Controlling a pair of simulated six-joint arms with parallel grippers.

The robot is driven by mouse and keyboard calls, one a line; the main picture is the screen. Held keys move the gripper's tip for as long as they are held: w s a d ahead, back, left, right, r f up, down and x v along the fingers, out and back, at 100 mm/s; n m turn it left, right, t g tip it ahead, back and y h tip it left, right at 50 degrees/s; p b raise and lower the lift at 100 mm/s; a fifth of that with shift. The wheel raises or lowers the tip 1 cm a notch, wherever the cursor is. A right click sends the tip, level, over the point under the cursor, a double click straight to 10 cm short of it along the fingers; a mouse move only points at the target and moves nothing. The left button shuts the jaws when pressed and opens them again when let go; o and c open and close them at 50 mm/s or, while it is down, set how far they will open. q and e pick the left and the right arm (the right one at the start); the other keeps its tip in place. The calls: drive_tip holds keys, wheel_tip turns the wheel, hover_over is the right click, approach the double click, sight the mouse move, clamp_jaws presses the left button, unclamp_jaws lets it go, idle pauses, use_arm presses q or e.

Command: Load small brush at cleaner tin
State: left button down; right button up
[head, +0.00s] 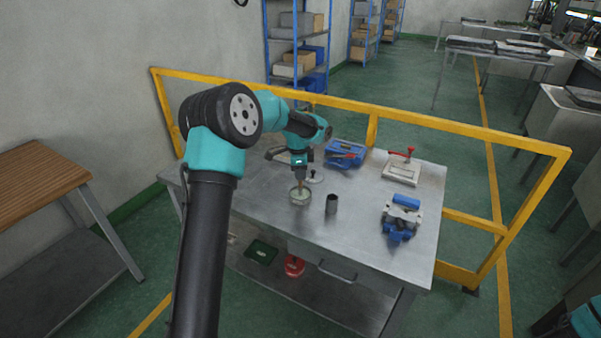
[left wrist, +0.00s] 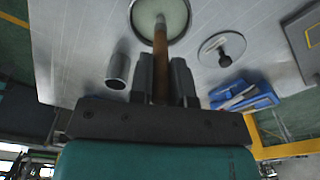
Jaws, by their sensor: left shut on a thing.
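My left gripper (head: 300,178) is above the metal table, over the cleaner tin. In the left wrist view the gripper (left wrist: 162,75) is shut on the wooden handle of the small brush (left wrist: 160,62), which points down into the tin. The cleaner tin (head: 300,199) is a round, open tin with pale green contents; it also shows in the left wrist view (left wrist: 178,12). The brush handle also shows in the head view (head: 300,185). The brush's lower end is over or in the tin's contents; its bristles cannot be made out. My right gripper is not in view.
A blue tool box (head: 346,153), a white plate with a red-handled clamp (head: 402,172) and a blue vise-like device (head: 401,218) stand farther right. A yellow rail (head: 420,126) runs behind.

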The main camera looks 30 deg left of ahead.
use_arm(q)
drive_tip(key=shift+f, duration=0.1)
idle(0.5)
drive_tip(key=shift+r, duration=3.55)
drive_tip(key=s+d+r+n, duration=0.2)
drive_tip(key=s+d+n, duration=0.1)
drive_tip(key=d, duration=0.8)
drive_tip(key=s+d+r+n, duration=0.2)
drive_tip(key=s+d+n, duration=0.2)
drive_tip(key=d, duration=0.8)
drive_tip(key=s+d+r+n, duration=0.3)
drive_tip(key=d+n, duration=0.2)
drive_tip(key=d, duration=0.6)
drive_tip(key=shift+s+d+y, duration=0.25)
drive_tip(key=shift+s+y, duration=0.1)
drive_tip(key=shift+y, duration=0.05)
